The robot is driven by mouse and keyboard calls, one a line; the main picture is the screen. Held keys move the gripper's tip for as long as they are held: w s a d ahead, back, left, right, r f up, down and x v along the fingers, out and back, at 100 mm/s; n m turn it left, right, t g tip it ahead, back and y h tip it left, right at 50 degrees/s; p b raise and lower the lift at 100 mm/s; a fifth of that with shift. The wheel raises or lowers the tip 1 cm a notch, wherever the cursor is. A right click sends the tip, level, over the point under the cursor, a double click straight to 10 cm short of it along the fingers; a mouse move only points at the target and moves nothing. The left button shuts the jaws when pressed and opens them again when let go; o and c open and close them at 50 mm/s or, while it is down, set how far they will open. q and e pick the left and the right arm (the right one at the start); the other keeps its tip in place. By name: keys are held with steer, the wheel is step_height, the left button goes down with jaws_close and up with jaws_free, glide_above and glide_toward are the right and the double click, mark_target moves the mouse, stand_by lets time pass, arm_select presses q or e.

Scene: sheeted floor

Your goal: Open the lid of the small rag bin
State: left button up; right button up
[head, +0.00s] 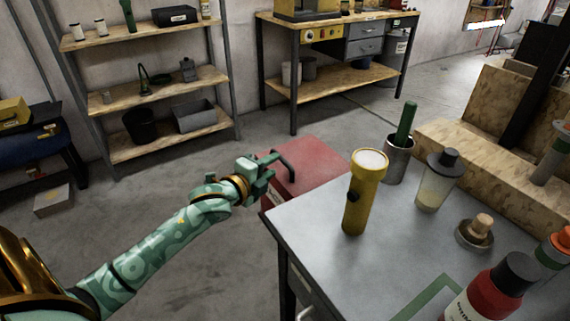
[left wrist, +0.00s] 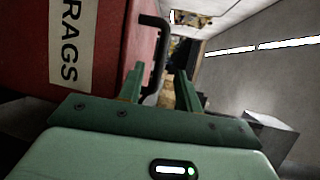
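The red rag bin (head: 318,172) stands beyond the left end of the grey worktable, partly hidden by it. Its lid looks flat and closed. A black bar handle (head: 286,163) rises from the lid's left side. In the left wrist view the bin (left wrist: 105,45) shows a white RAGS label (left wrist: 69,42), and the handle (left wrist: 159,55) is close ahead. My left gripper (head: 268,178) is at the handle; in the left wrist view its green fingers (left wrist: 160,72) are apart, with the handle appearing between them, nearer the left finger. Contact cannot be told. My right gripper is out of view.
The worktable (head: 335,255) at right holds a yellow flashlight (head: 362,195), a metal cup (head: 398,160), a clear jar (head: 437,182) and a red bottle (head: 490,295). A shelf rack (head: 160,85) and a workbench (head: 335,75) stand behind. Floor left of the bin is open.

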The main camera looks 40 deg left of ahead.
mark_target(282, 157)
arm_select(q)
steer(key=w, duration=0.2)
steer(key=w+f+b, duration=0.1)
steer(key=w, duration=0.1)
steer(key=shift+w+f+b, duration=0.15)
steer(key=shift+w+b, duration=0.15)
steer(key=shift+w, duration=0.6)
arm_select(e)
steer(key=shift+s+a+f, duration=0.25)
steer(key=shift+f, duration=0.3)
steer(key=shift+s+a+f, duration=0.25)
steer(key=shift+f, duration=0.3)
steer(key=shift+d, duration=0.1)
